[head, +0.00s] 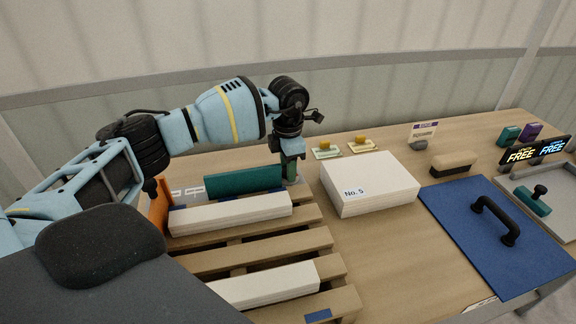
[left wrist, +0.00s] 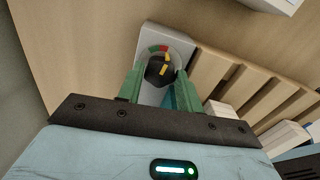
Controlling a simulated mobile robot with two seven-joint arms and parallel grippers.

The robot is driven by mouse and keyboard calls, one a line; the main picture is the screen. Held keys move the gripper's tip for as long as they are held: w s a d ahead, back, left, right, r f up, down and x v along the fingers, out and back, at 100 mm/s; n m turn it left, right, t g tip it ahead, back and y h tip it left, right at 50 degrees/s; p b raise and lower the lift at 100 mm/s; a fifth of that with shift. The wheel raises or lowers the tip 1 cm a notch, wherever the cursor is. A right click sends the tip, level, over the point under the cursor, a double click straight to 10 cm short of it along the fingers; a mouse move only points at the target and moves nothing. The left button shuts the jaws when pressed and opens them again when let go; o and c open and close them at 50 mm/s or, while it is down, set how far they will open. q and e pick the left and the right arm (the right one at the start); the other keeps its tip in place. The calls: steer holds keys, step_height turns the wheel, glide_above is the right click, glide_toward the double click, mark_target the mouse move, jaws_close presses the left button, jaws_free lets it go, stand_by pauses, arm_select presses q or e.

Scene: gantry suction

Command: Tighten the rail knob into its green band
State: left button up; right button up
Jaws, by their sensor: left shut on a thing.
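The rail knob is a black round knob (left wrist: 158,70) with a yellow pointer mark, seen in the left wrist view. It sits on a light grey housing (left wrist: 150,42) with a dial arc of red and green segments around its top. The yellow mark points up and slightly right, toward the arc; I cannot tell exactly which segment it meets. My left gripper (left wrist: 160,90) has its green fingers on both sides of the knob, shut on it. In the head view the left gripper (head: 291,172) points down at the pallet's back right corner and hides the knob. My right gripper is not in view.
A slatted wooden pallet (head: 240,262) carries white boxes (head: 230,213) and a teal block (head: 243,181). A white box marked No. 5 (head: 370,182) stands right of the pallet. Farther right lie a blue board with a black handle (head: 490,235) and a grey tray (head: 560,222).

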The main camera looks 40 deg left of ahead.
arm_select(q)
steer(key=shift+m, duration=0.8)
steer(key=shift+r, duration=0.1)
steer(key=o, duration=0.7)
steer(key=shift+r, duration=3.9)
